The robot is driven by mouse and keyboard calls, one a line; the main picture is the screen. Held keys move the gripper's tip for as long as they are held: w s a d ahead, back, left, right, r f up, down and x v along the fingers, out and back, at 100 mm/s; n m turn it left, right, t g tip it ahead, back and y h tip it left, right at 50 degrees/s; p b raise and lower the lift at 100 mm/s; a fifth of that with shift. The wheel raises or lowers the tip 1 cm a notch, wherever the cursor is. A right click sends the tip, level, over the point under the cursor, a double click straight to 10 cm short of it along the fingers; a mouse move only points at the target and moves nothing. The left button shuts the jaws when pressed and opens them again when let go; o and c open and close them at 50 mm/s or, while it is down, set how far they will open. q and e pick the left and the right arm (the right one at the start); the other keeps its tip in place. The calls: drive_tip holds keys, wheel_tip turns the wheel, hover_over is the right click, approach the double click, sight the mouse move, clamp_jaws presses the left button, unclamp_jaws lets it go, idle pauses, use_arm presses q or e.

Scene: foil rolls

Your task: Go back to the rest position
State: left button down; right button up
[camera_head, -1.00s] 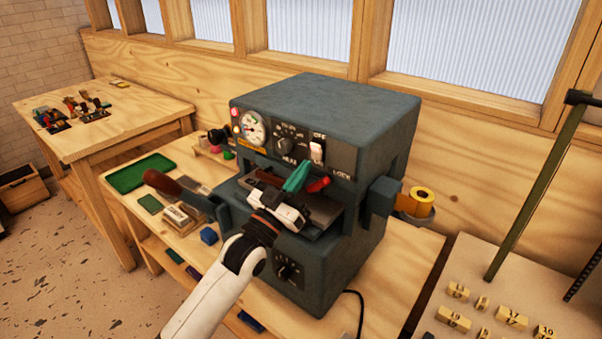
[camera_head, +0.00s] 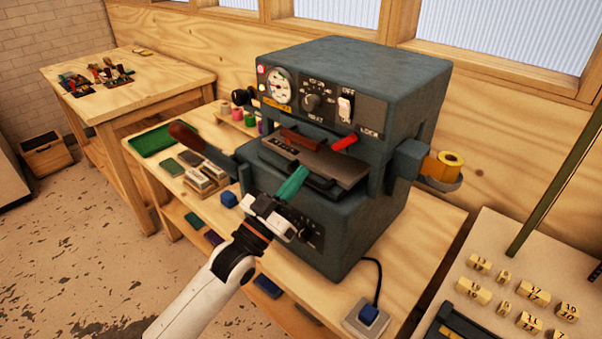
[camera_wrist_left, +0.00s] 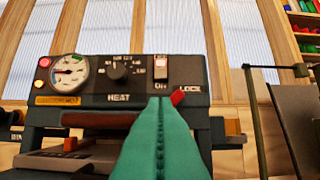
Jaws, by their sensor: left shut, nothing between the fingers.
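My left gripper (camera_head: 293,184) has green fingers pressed together with nothing between them. In the head view it is in front of the grey machine (camera_head: 350,80), below and in front of its open slot plate (camera_head: 325,165). In the left wrist view the shut green fingers (camera_wrist_left: 161,130) point up at the machine's panel, with the white switch (camera_wrist_left: 161,67) and the red lock lever (camera_wrist_left: 178,97) just beyond. In the head view the red lever (camera_head: 344,143) is clear of the fingers. My right gripper is not in view.
A foil roll (camera_head: 448,163) sits on the machine's right side. A green tray (camera_head: 165,137) and small blocks lie on the bench. Number blocks (camera_head: 533,295) stand at the right.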

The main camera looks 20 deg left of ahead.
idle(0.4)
use_arm(q)
drive_tip(key=s+d+f+n+g+y, duration=0.1)
drive_tip(key=s+f+g+y, duration=0.3)
drive_tip(key=f, duration=0.5)
drive_tip(key=s+d+f+n+g+y, duration=0.1)
drive_tip(key=s+f+g, duration=0.4)
drive_tip(key=f, duration=0.3)
drive_tip(key=s+a+f+g+y, duration=0.1)
drive_tip(key=s+f+g, duration=0.35)
drive_tip(key=s, duration=0.45)
drive_tip(key=s+a+f+g+y, duration=0.2)
drive_tip(key=s+f+g, duration=0.25)
drive_tip(key=s, duration=0.45)
wheel_tip(320, 180, down, 27)
drive_tip(key=s+g, duration=0.2)
drive_tip(key=s+a+f+g, duration=0.1)
drive_tip(key=s+a+f, duration=0.1)
drive_tip(key=s+f, duration=1.2)
drive_tip(key=shift+s+a+f, duration=0.2)
drive_tip(key=shift+s+f, duration=0.15)
drive_tip(key=shift+s, duration=0.55)
